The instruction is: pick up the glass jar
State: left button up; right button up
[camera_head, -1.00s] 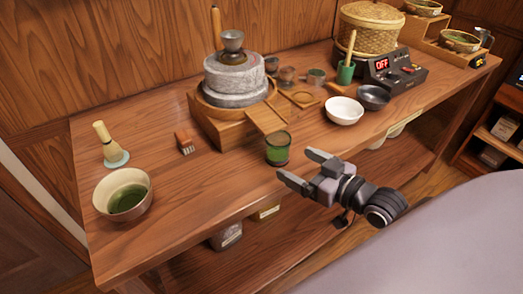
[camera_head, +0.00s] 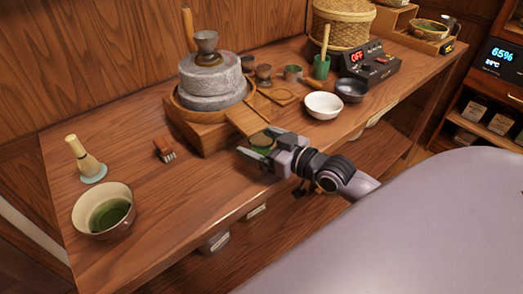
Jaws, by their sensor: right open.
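The glass jar (camera_head: 262,141), with green contents, stands on the wooden table in front of the stone mill. My right gripper (camera_head: 258,143) is open and reaches in from the right at the jar. Its fingers appear to lie on either side of the jar, with the near finger hiding part of the jar's lower body. I cannot tell whether the fingers touch the glass. My left gripper is not in view.
The stone mill (camera_head: 212,80) on its wooden base stands just behind the jar. A white bowl (camera_head: 323,105) and a dark bowl (camera_head: 351,90) are to the right. A tea bowl (camera_head: 104,210), whisk (camera_head: 85,160) and small brush (camera_head: 164,149) are to the left, with bare table between.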

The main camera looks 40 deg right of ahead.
jog(key=shift+w+a+f, duration=0.1)
jog(key=shift+w+a, duration=0.15)
jog(key=shift+w, duration=0.4)
jog(key=c, duration=1.1)
jog(key=shift+r, duration=0.3)
jog(key=shift+s+f+v, duration=0.1)
jog(key=shift+f+v, duration=0.35)
jog(key=shift+v, duration=2.5)
jog(key=shift+s+f+v, duration=0.1)
jog(key=shift+f+v, duration=0.35)
jog(key=shift+v, duration=2.5)
jog(key=shift+f+v, duration=0.5)
jog(key=shift+v, duration=2.5)
